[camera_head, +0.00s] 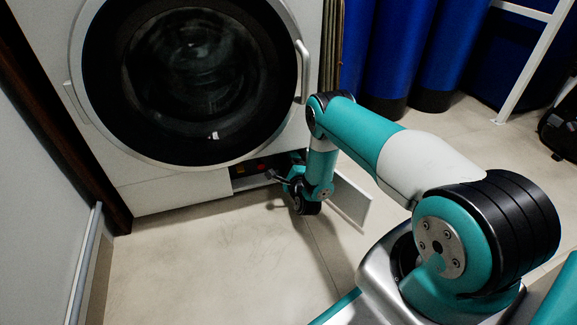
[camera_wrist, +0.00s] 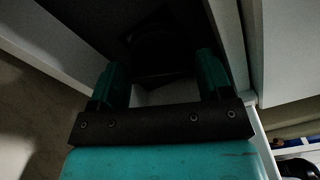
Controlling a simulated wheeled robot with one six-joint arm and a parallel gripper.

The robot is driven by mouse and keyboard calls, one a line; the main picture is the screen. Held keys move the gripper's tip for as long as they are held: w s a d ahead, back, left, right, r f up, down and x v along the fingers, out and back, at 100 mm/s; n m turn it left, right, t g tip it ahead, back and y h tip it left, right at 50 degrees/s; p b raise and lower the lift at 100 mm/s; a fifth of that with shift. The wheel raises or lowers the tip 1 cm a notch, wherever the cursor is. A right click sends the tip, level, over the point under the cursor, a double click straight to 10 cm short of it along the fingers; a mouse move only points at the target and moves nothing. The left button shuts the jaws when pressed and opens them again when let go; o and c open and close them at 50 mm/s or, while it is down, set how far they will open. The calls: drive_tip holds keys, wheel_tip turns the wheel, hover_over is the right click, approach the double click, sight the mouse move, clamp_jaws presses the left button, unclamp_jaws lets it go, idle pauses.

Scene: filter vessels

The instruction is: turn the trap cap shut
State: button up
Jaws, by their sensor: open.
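A low compartment (camera_head: 250,172) is open at the lower front of the washing machine, with small reddish parts inside that are too small to make out. My gripper (camera_head: 277,177) is at the right part of this opening. In the wrist view my gripper (camera_wrist: 158,78) is open, its two green-sided fingers apart. A dark rounded shape (camera_wrist: 160,42), perhaps the trap cap, shows dimly ahead between the fingers. I see no contact with it. Its grip and turn position are too dark to tell.
The white flap (camera_head: 350,203) stands open to the right of my gripper. The washing machine's round door (camera_head: 195,80) is above. A wall panel (camera_head: 40,170) is at the left. Blue cylinders (camera_head: 395,50) stand at the back right. The floor in front is clear.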

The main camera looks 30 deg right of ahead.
drive_tip(key=c, duration=0.6)
drive_tip(key=shift+c, duration=0.2)
drive_tip(key=shift+p, duration=0.35)
drive_tip(key=m+p, duration=0.1)
drive_tip(key=p, duration=0.1)
drive_tip(key=m+p, duration=0.1)
drive_tip(key=m, duration=0.1)
drive_tip(key=shift+r+m+p, duration=0.2)
drive_tip(key=shift+m+p, duration=0.1)
drive_tip(key=shift+p, duration=0.05)
drive_tip(key=shift+f+m+p, duration=0.2)
drive_tip(key=shift+m+p, duration=1.1)
drive_tip(key=shift+m, duration=0.5)
drive_tip(key=o, duration=0.6)
drive_tip(key=shift+o, duration=0.2)
drive_tip(key=shift+s, duration=0.1)
